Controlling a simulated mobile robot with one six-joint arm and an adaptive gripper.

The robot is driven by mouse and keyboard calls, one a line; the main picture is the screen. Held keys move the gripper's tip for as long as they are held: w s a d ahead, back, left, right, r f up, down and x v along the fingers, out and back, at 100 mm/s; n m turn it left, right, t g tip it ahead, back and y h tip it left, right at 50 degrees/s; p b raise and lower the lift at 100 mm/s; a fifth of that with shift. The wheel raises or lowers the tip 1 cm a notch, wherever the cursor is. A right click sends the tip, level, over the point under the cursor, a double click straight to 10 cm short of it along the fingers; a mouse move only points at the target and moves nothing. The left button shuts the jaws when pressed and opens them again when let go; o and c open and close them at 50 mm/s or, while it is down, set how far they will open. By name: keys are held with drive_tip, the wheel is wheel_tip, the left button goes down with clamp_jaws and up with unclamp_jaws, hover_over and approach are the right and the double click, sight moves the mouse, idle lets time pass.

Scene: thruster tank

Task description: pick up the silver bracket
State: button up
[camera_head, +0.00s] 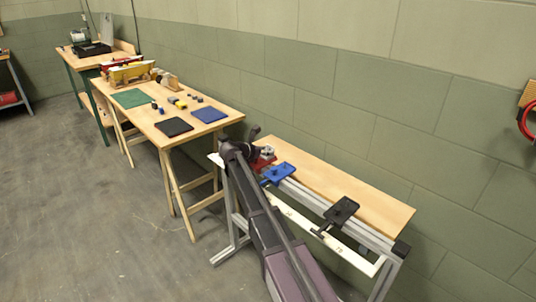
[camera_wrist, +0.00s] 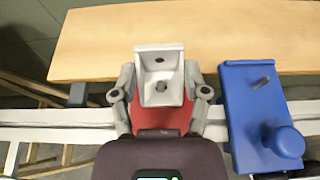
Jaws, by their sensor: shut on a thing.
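The silver bracket (camera_wrist: 159,65) is a light grey angled piece with a hole in its upright face and a dark spot on its lower face. It is upright in the middle of the wrist view. My gripper (camera_wrist: 162,94) is shut on it, one finger on each side. In the head view the bracket (camera_head: 267,151) is small beside my gripper (camera_head: 257,155). A red fixture (camera_wrist: 158,120) shows below and behind the bracket. I cannot tell whether the bracket touches it.
A blue fixture with a round knob (camera_wrist: 250,105) stands close to the right on the metal rail. A black fixture (camera_head: 341,210) is farther along the rail. A wooden board (camera_head: 340,190) runs behind, clear on top. A table (camera_head: 222,117) with mats and small parts stands beyond.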

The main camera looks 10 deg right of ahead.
sight(266, 157)
idle(0.3)
wheel_tip(266, 157, up, 4)
drive_tip(key=p, duration=0.3)
drive_tip(key=shift+f+p, duration=0.25)
drive_tip(key=shift+p, duration=0.1)
drive_tip(key=s+a+r+p, duration=0.1)
drive_tip(key=s+a, duration=0.1)
drive_tip(key=s, duration=1.3)
drive_tip(key=shift+s+a+r, duration=0.2)
drive_tip(key=shift+s+a, duration=0.1)
drive_tip(key=shift+s, duration=0.1)
